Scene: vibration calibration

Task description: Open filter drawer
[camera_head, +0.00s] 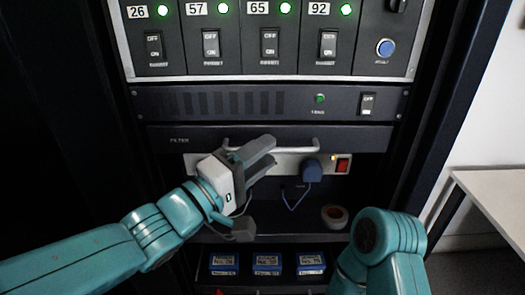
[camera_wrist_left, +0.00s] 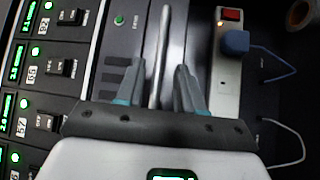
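The filter drawer (camera_head: 360,138) is a dark panel marked FILTER in the rack, below the fan-vent panel. It looks flush with the rack. Its pale bar handle (camera_head: 300,143) runs along the front. My left gripper (camera_head: 272,151) is at the handle and partly covers it. In the left wrist view the handle (camera_wrist_left: 162,40) shows between the two spread fingers of my left gripper (camera_wrist_left: 161,68), with gaps on both sides. My right arm shows at the lower right in the head view, but its gripper is not visible.
A power strip (camera_head: 285,163) with a blue plug (camera_head: 312,170) and red switch lies just below the drawer. A tape roll (camera_head: 335,215) is on the shelf below. Blue boxes (camera_head: 267,263) stand lower. A white table (camera_head: 495,200) is at right.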

